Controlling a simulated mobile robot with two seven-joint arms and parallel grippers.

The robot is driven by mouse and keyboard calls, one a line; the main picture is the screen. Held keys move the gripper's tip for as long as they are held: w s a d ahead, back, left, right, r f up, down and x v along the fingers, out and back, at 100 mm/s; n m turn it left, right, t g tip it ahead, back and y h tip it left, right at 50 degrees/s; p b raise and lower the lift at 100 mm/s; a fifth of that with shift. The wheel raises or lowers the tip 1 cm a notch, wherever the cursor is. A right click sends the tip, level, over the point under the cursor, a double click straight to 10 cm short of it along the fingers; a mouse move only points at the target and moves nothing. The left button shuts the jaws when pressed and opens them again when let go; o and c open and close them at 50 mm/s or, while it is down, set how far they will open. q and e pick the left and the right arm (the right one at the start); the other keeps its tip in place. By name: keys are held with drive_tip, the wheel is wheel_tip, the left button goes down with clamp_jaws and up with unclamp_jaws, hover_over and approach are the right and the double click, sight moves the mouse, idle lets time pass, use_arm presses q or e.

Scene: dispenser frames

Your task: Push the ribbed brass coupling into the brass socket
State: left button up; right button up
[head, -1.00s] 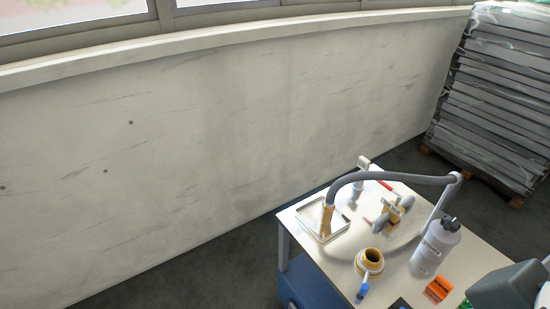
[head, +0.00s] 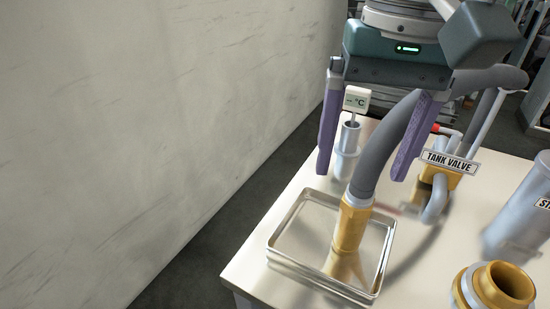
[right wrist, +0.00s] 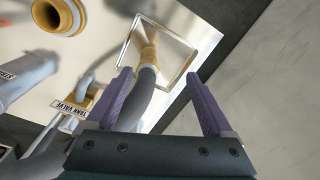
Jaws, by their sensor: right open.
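The ribbed brass coupling (head: 352,226) is on the end of a thick grey hose (head: 384,150) and rests, slightly tilted, in a shallow metal tray (head: 290,268). It also shows in the right wrist view (right wrist: 149,36), ahead of the fingers. The brass socket (head: 508,284) stands at the lower right of the head view, its round mouth facing up and empty; it is at the top left of the right wrist view (right wrist: 58,14). My right gripper (head: 363,172) is open above the tray, purple fingers apart, the coupling beyond their tips. My left gripper is out of view.
A tank valve (head: 438,180) with a label plate stands right of the hose. A thermometer (head: 356,99) in a metal holder is behind the tray. A grey cylinder (head: 522,210) stands at the right. The wall (head: 150,130) is left of the table.

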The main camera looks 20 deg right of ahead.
sight(355, 212)
drive_tip(key=w+d+f+m+b, duration=0.2)
drive_tip(key=f+b, duration=0.1)
drive_tip(key=shift+d, duration=0.3)
wheel_tip(355, 212, down, 9)
drive_tip(key=shift+d+f+b, duration=0.1)
drive_tip(key=shift+f+b, duration=0.05)
drive_tip(key=shift+b, duration=0.55)
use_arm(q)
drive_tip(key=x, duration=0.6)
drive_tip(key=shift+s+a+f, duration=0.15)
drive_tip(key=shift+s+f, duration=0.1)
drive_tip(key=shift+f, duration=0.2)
use_arm(e)
drive_tip(key=c, duration=1.4)
clamp_jaws()
